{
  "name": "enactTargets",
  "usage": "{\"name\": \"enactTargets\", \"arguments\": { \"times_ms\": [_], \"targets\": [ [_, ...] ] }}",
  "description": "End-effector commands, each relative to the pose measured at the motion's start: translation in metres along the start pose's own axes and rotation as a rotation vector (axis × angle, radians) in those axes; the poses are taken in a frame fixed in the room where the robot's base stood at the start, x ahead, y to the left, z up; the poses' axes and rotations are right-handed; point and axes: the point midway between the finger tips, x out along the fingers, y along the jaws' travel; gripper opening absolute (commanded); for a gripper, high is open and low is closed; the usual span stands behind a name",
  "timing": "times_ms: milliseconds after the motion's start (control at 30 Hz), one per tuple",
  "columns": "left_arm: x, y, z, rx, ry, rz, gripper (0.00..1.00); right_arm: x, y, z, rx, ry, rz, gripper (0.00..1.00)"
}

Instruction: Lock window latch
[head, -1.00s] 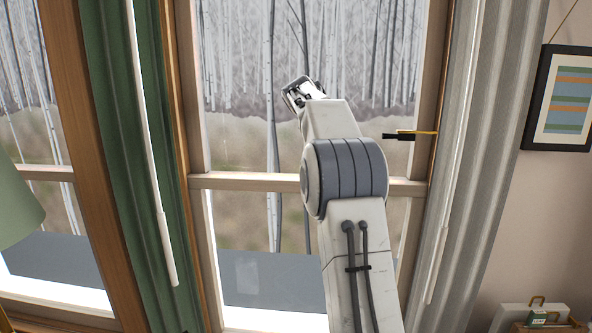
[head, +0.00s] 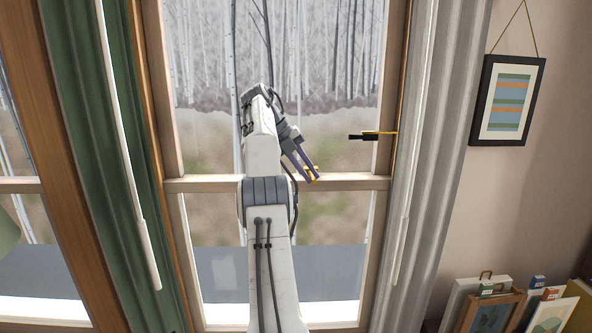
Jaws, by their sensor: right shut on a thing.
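The wooden sash window (head: 340,183) fills the middle of the head view, with a pale rail across it. A small brass window latch (head: 314,170) shows at the top of this rail, partly hidden by my gripper. My right gripper (head: 311,176) reaches down to the rail from the upper left, its dark fingers shut on the latch. The exact angle of the latch is too small to tell. My left gripper is out of view.
A black and brass handle (head: 372,135) sticks out from the right window frame. A green curtain (head: 90,130) hangs at left and a grey curtain (head: 430,150) at right. A framed picture (head: 508,100) hangs on the wall. Frames and boxes (head: 490,312) stand at lower right.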

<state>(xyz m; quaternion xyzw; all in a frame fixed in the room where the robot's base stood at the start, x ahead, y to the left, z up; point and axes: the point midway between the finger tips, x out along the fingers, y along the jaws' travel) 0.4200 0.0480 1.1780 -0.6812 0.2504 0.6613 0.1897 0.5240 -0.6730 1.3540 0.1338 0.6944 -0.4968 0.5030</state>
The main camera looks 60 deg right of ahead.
Motion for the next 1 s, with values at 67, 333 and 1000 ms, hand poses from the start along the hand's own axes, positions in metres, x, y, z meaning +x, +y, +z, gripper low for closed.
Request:
{"name": "enactTargets", "arguments": {
  "times_ms": [67,333,1000],
  "targets": [
    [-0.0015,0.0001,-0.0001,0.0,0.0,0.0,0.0,0.0015,-0.0034,0.0015,0.012,-0.002,-0.002,0.0],
    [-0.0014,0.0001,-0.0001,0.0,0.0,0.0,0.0,0.0026,-0.0036,0.0009,0.016,0.003,-0.001,0.0],
    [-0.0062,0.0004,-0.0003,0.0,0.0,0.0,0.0,-0.0027,-0.0052,-0.0006,0.014,0.007,0.0,0.46]
  ]
}}
